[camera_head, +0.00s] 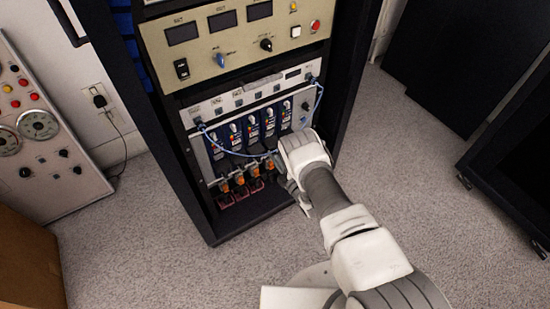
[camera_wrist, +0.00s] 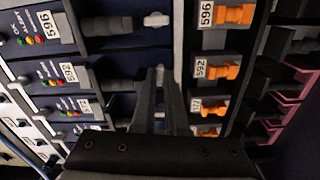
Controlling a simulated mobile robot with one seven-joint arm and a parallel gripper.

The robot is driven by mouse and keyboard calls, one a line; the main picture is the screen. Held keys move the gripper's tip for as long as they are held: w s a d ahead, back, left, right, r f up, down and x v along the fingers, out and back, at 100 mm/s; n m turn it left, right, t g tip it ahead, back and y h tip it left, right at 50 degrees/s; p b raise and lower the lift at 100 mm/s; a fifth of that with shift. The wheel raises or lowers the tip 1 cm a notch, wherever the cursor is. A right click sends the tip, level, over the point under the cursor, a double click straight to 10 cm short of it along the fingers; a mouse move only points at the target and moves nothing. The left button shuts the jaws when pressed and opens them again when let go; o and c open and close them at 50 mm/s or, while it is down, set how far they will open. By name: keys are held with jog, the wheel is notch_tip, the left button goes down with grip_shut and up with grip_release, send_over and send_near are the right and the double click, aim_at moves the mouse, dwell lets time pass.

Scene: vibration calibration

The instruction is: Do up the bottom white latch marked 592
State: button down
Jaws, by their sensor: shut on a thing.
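In the wrist view, my gripper (camera_wrist: 160,72) reaches into the row marked 592, between the blue module with the 592 label (camera_wrist: 69,73) and the orange latch with the 592 label (camera_wrist: 228,71). Its narrow fingers are shut on a small piece at their tips, apparently the white latch of this row. The fingers hide most of it, so I cannot tell its angle. The white latch of the 596 row (camera_wrist: 156,19) shows clear above. In the head view, my wrist covers the right end of the module row (camera_head: 238,132) and hides the fingertips.
Further orange latches stand beside mine, marked 596 (camera_wrist: 235,14) and another below (camera_wrist: 214,107). Pink-red handles (camera_wrist: 290,85) lie to the right. A blue cable (camera_head: 228,152) hangs across the modules. The rack's side frame (camera_head: 340,95) stands close right of my wrist. Carpet in front is free.

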jog(key=m, duration=1.6)
dwell(0.5)
jog(key=c, duration=1.2)
grip_release()
jog(key=shift+s+d, duration=0.1)
jog(key=shift+s, duration=0.05)
